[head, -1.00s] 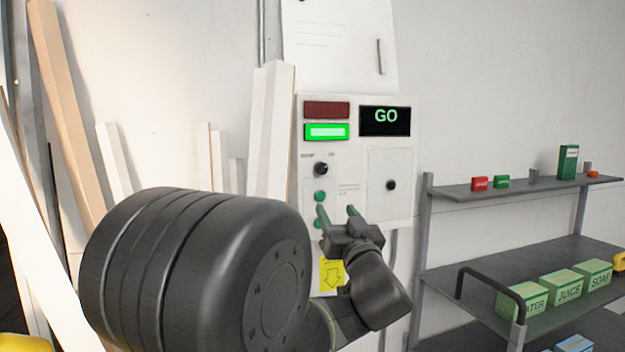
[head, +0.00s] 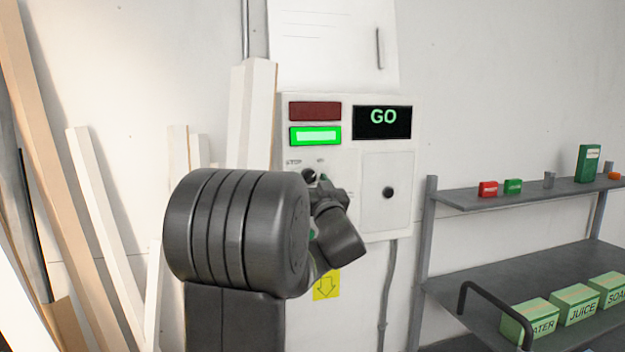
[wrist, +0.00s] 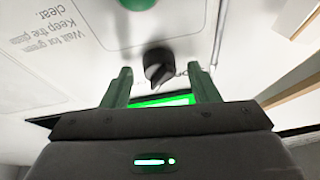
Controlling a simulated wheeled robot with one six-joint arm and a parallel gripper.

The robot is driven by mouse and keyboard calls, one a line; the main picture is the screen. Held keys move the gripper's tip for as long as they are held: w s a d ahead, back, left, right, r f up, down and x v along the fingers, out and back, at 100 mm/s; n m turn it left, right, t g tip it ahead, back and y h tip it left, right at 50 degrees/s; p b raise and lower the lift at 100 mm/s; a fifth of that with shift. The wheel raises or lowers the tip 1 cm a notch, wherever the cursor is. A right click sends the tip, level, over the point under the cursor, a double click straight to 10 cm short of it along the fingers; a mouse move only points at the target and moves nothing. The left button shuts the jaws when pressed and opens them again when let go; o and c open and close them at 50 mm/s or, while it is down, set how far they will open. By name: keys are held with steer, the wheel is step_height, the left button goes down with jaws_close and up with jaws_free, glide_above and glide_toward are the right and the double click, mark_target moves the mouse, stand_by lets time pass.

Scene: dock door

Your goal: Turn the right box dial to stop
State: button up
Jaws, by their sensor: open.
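The control box (head: 348,148) is a pale panel on the wall, with a screen reading GO. Its black dial (head: 309,174) sits below the lit green lamp, with a STOP label at its upper left and a small label at its upper right. My gripper (head: 319,181) is in front of the dial and partly hides it. In the wrist view the dial (wrist: 158,66) shows between the two green fingertips of my open gripper (wrist: 159,82), with gaps on both sides. I cannot tell how far the fingers reach around it.
A dark red lamp (head: 315,111) is above the lit green lamp (head: 315,136). A black knob (head: 388,192) is on a small door to the right. A green button (wrist: 137,3) is near the dial. Planks (head: 95,210) lean at left; a shelf (head: 530,190) stands at right.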

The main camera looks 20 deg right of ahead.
steer(key=c, duration=1)
steer(key=shift+o, duration=0.2)
steer(key=shift+f+n+b, duration=0.15)
steer(key=shift+n+b, duration=0.35)
steer(key=n+y+b, duration=0.2)
steer(key=shift+d+n, duration=0.2)
steer(key=shift+n, duration=0.2)
steer(key=n+y, duration=0.1)
steer(key=n, duration=0.1)
steer(key=n+y+b, duration=0.1)
steer(key=n, duration=0.2)
steer(key=shift+d+g, duration=0.1)
steer(key=shift+g, duration=0.3)
steer(key=n, duration=0.2)
steer(key=n+g+y, duration=0.1)
steer(key=n, duration=0.1)
steer(key=n+g+y, duration=0.1)
steer(key=shift+d+r+n, duration=0.1)
steer(key=shift+r+n, duration=0.25)
steer(key=shift+n, duration=0.05)
steer(key=n+g, duration=0.1)
steer(key=n, duration=0.1)
steer(key=n+g+p, duration=0.1)
steer(key=n, duration=0.2)
steer(key=shift+r+y, duration=0.15)
steer(key=shift+y, duration=0.25)
steer(key=shift+n, duration=0.5)
